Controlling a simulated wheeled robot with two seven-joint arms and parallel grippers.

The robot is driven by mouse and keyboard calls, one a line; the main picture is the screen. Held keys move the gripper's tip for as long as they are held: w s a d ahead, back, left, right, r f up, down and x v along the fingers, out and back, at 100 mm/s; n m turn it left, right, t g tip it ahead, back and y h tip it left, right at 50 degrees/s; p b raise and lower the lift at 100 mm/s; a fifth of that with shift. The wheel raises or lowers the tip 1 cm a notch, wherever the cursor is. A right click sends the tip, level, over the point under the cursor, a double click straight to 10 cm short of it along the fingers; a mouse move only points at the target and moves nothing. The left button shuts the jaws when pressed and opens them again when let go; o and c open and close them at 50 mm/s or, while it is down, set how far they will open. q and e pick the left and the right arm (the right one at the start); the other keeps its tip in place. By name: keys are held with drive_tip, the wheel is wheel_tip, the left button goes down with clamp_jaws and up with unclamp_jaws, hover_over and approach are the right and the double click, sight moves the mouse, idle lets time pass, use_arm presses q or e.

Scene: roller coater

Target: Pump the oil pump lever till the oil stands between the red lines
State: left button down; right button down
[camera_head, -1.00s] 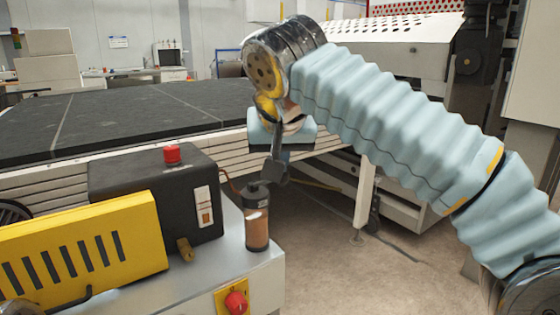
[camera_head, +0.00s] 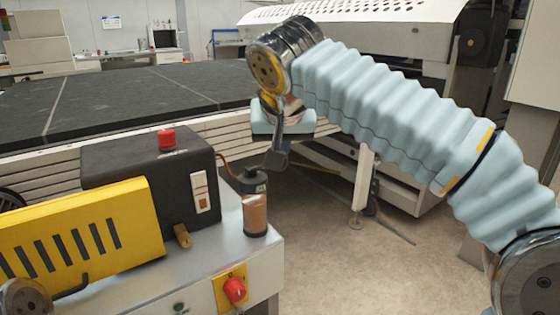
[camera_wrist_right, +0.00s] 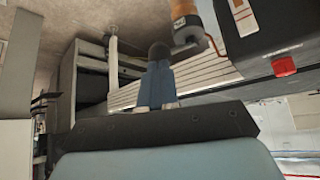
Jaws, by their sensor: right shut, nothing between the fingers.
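The oil pump is a dark cylinder with an amber body (camera_head: 255,216) at the right corner of the grey machine top. It also shows in the right wrist view (camera_wrist_right: 185,14). Its short lever ends in a black knob (camera_wrist_right: 160,52). My right gripper (camera_head: 277,153) reaches down beside the pump top, its fingers shut and empty. In the right wrist view its fingertips (camera_wrist_right: 158,66) appear against the knob; firm contact cannot be told. A pale sight gauge (camera_head: 201,192) is on the black box; its red lines and oil level are too small to read. My left gripper is out of view.
The black box (camera_head: 125,165) carries a red cap (camera_head: 167,139). A slotted yellow guard (camera_head: 85,235) stands in front, and a red knob (camera_head: 235,290) is on the machine's front. A dark conveyor bed (camera_head: 120,105) lies behind. Open floor (camera_head: 350,270) is to the right.

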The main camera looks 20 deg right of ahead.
drive_tip(key=shift+x, duration=1.1)
drive_tip(key=shift+s+f, duration=0.1)
